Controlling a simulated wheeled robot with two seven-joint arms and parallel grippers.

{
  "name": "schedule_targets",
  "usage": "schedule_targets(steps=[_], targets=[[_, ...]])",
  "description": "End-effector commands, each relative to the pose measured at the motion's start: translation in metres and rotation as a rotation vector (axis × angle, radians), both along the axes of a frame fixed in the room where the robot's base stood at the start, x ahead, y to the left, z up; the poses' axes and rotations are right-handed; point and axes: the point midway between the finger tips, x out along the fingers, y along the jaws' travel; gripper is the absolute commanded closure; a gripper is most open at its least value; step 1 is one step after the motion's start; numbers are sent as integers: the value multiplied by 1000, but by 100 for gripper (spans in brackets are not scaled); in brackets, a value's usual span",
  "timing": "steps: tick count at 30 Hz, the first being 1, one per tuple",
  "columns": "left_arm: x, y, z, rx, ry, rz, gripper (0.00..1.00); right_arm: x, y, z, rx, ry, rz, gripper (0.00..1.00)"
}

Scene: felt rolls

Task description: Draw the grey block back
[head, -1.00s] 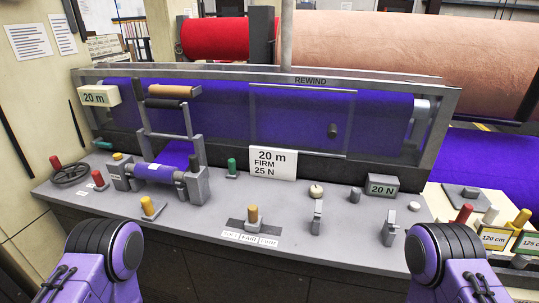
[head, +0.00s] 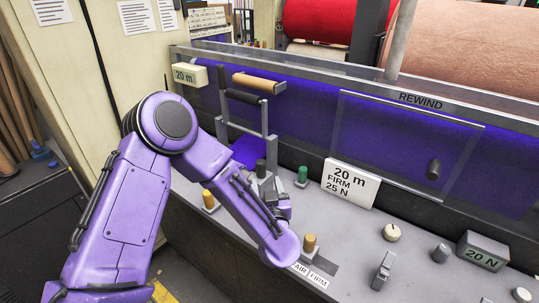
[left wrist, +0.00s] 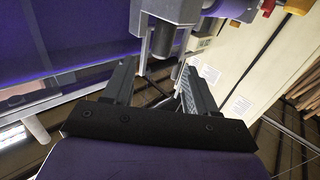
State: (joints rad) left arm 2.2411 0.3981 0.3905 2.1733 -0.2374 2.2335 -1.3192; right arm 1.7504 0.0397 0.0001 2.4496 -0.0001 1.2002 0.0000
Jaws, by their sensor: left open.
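The grey block (head: 266,186) stands at the right end of the small purple roll, partly hidden behind my left gripper. A dark upright knob (head: 261,167) is on it. My left gripper (head: 277,197) is at the block, its fingers mostly hidden by my arm. In the left wrist view the open gripper (left wrist: 158,64) points at the block (left wrist: 178,8). The dark knob (left wrist: 161,42) lies in line with the gap between the fingers; I cannot tell whether they touch it. My right gripper is not in view.
The clear rewind guard (head: 408,140) stands behind.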

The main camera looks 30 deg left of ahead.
Motion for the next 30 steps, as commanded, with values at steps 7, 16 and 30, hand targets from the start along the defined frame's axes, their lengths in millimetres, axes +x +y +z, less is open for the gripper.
schedule_targets(steps=[7, 16, 30], targets=[[37, 33, 3, -1, 2, 6, 43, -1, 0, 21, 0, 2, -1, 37], [74, 63, 0, 2, 4, -1, 43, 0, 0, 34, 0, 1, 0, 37], [76, 66, -2, 2, 3, 0, 98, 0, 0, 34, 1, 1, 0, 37]])
